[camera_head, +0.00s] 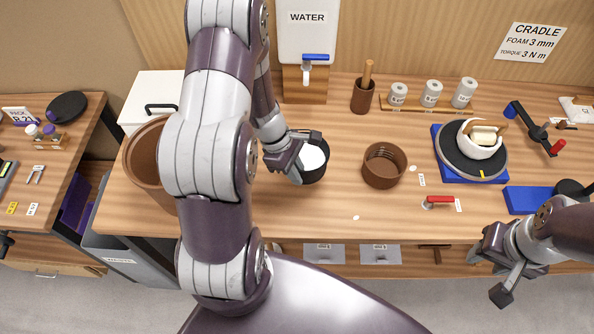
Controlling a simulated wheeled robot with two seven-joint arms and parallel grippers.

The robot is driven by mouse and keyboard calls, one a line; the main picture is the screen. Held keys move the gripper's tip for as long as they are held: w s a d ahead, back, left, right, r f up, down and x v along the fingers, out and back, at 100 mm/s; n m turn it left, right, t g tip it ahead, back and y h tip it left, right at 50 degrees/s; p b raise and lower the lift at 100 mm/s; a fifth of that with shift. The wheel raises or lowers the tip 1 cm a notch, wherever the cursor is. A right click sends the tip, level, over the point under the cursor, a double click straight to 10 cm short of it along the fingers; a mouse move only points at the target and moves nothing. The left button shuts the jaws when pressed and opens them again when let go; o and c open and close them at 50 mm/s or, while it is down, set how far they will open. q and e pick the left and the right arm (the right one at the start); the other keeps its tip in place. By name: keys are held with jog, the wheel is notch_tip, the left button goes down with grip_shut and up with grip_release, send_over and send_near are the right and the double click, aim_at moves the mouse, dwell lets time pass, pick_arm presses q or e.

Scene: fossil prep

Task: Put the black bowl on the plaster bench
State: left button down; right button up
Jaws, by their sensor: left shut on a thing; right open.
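The black bowl (323,172) holds something white and is at the middle left of the wooden bench (330,218). My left gripper (299,165) is shut on the bowl's left rim. The bowl looks upright; I cannot tell whether it touches the bench top. My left arm covers part of the bench to the left. My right gripper (498,279) is open and empty, low at the right, in front of the bench's front edge.
A brown ribbed bowl (383,166) stands right of the black bowl. Behind are a WATER tank (305,30) with a blue tap and a brown cup (363,96). A brown bucket (147,160) is left.

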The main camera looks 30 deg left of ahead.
aim_at(310, 183)
pick_arm(q)
jog(key=w+d+r+b, duration=0.1)
jog(key=d+r, duration=0.1)
jog(key=d, duration=0.5)
jog(key=d+r+b, duration=0.1)
jog(key=d+r, duration=0.1)
jog(key=d, duration=0.5)
jog(key=a+f, duration=0.2)
jog(key=a, duration=0.1)
jog(key=a+f+p, duration=0.1)
jog(key=a+f, duration=0.1)
jog(key=a, duration=0.2)
jog(key=a+f+p, duration=0.1)
jog(key=a+f, duration=0.1)
jog(key=a, duration=0.2)
jog(key=shift+w+f, duration=0.3)
jog(key=shift+f, duration=0.05)
jog(key=f, duration=0.4)
jog(key=shift+a+f+p, duration=0.25)
jog(key=shift+a+p, duration=0.05)
jog(key=shift+p, duration=0.1)
jog(key=shift+f, duration=0.1)
pick_arm(e)
jog(key=shift+w+a+r, duration=0.1)
jog(key=shift+w+r, duration=0.15)
jog(key=shift+r, duration=0.05)
